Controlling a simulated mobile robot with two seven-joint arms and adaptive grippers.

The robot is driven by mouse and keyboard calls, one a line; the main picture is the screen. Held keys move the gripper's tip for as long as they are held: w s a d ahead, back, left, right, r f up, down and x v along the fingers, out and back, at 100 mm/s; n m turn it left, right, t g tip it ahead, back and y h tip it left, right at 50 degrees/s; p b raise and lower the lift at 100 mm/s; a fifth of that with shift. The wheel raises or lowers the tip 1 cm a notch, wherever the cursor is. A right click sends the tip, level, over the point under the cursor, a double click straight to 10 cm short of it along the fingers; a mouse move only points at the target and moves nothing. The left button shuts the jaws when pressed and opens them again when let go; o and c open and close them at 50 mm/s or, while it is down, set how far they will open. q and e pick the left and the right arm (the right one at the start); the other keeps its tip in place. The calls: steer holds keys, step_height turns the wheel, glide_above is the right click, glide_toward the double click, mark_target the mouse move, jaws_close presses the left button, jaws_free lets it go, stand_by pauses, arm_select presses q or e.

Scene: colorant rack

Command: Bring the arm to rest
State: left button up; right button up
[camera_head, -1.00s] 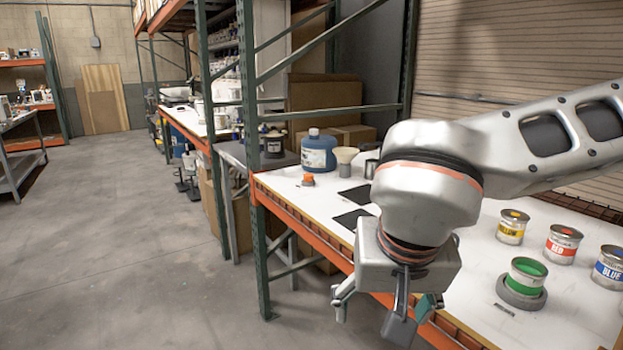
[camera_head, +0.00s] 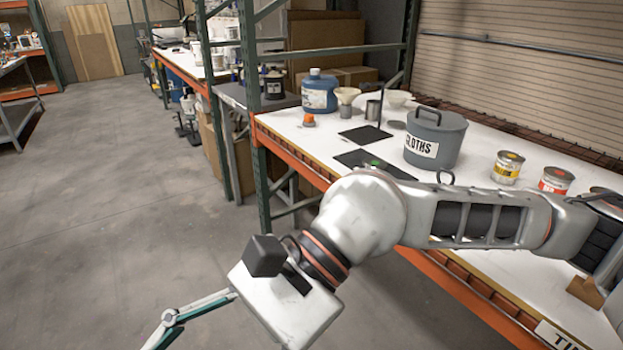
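My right arm comes in from the right and reaches out past the table's front edge, over the floor. Its gripper (camera_head: 205,318) points down at the bottom of the view. One finger shows, stretching out to the lower left; the other finger and the tips are cut off or hidden, so I cannot tell how far it is open. Nothing held shows in the visible part. My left gripper is not in view.
A green rack post (camera_head: 257,190) stands left of the arm. The floor (camera_head: 110,200) is open.

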steer(key=w+a+r+m+g+y, duration=0.2)
steer(key=a+r+m+y, duration=0.1)
steer(key=r+m+y, duration=0.55)
steer(key=w+d+r+m+t+y, duration=0.25)
steer(key=w+m+t+y, duration=0.25)
steer(key=w+m, duration=0.35)
steer(key=w+d+f+m+t+h, duration=0.25)
steer(key=w+f+m+t, duration=0.2)
steer(key=m+t, duration=0.3)
steer(key=w+d+f+m+t+h+p, duration=0.1)
steer(key=w+d+f+m+t, duration=0.4)
steer(key=m, duration=0.4)
steer(key=w+d+f+m+t+h, duration=0.25)
steer(key=w+m+t, duration=0.25)
steer(key=m+t, duration=0.3)
steer(key=d+f+m+h, duration=0.5)
steer(key=f+m, duration=0.1)
steer(key=f, duration=0.5)
steer(key=d+f+m+h, duration=0.5)
steer(key=d+f+m, duration=0.15)
steer(key=f, duration=0.45)
steer(key=s+d+f+m+g+h, duration=0.2)
steer(key=s+d+f+m, duration=0.2)
steer(key=s+f, duration=0.4)
steer(key=s+d+f+m+g+h, duration=0.2)
steer(key=s+d+f, duration=0.5)
steer(key=f, duration=0.6)
steer(key=shift+s+m+g+h+p, duration=0.35)
steer(key=shift+m+g, duration=0.5)
steer(key=shift+m, duration=0.05)
